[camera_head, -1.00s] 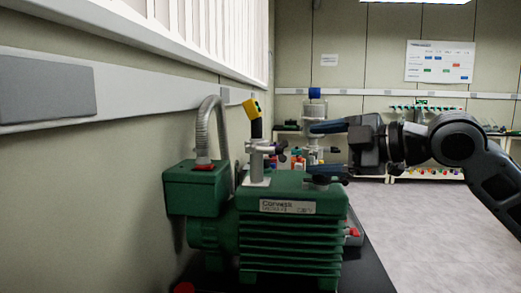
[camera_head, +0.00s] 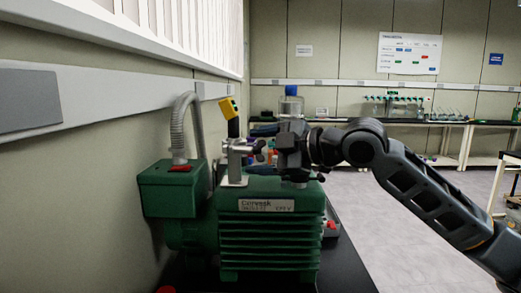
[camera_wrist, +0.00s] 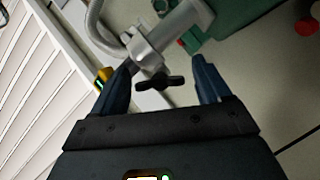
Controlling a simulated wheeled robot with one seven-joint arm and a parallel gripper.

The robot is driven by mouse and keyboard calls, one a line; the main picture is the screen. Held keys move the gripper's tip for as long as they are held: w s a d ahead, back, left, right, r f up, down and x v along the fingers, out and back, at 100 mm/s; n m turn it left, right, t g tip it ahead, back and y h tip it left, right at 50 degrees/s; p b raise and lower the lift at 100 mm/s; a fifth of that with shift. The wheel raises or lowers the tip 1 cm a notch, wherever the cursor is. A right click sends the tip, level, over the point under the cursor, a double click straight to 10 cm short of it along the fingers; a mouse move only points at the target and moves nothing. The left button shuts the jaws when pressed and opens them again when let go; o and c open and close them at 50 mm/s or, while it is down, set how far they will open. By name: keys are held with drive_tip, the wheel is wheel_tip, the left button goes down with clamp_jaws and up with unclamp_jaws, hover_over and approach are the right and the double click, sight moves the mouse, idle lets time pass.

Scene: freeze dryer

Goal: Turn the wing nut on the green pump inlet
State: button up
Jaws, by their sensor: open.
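The green pump (camera_head: 268,235) stands on a dark surface. A grey metal inlet fitting (camera_head: 236,155) with a clamp rises from its top; it also shows in the wrist view (camera_wrist: 165,32). The wing nut (camera_wrist: 160,82) is dark and sits on the clamp's near side; in the head view it is small and partly hard to make out (camera_head: 259,147). My gripper (camera_wrist: 164,67) is open, with one blue finger on each side of the wing nut and visible gaps between. In the head view my gripper (camera_head: 264,150) reaches in from the right.
A yellow-topped black piece (camera_head: 230,110) stands above the inlet. A grey corrugated hose (camera_head: 181,125) rises from the pump's left box. The wall runs close on the left. Lab benches (camera_head: 400,122) stand at the back; open floor lies to the right.

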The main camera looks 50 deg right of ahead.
drive_tip(key=c, duration=1.1)
drive_tip(key=shift+o, duration=0.2)
drive_tip(key=m+g+y+b, duration=0.1)
drive_tip(key=m, duration=0.2)
drive_tip(key=shift+m+g+y+p, duration=0.45)
drive_tip(key=shift+m+g+y, duration=0.35)
drive_tip(key=shift+m, duration=0.6)
